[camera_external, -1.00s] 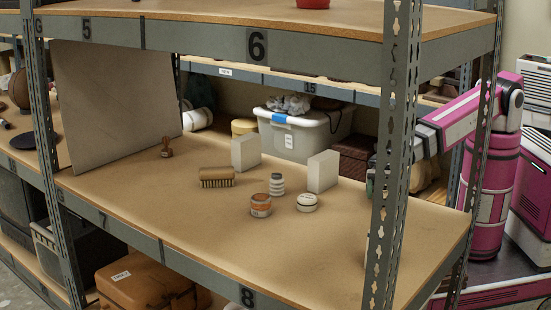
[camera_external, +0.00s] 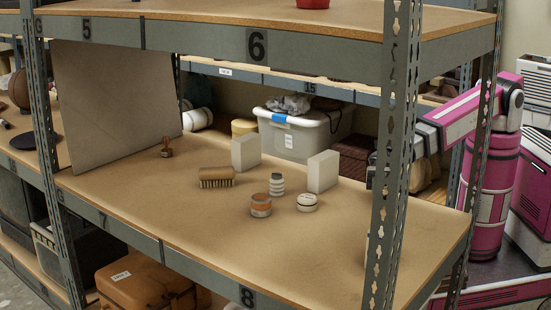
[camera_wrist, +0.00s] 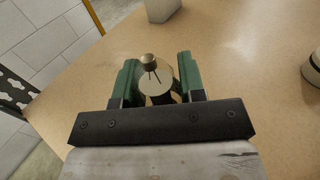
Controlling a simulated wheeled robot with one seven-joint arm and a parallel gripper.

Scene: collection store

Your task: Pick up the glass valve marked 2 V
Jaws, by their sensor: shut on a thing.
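In the wrist view my gripper (camera_wrist: 158,82) has its green fingers closed on the two sides of a small pale, rounded thing with a metallic knob on top, taken as the glass valve (camera_wrist: 155,82). Dark lines show on its face, but I cannot read a mark. The fingers and palm bar hide its lower part, and I cannot tell whether it touches the shelf. In the external view the post hides most of my gripper, and the valve cannot be made out.
The brown shelf board (camera_external: 330,235) carries two pale blocks (camera_external: 323,171) (camera_external: 246,152), a brush (camera_external: 216,177), an orange-banded jar (camera_external: 261,206), a striped jar (camera_external: 276,184) and a white round tin (camera_external: 307,202). A perforated post (camera_external: 389,210) stands in front of my arm. The front of the board is clear.

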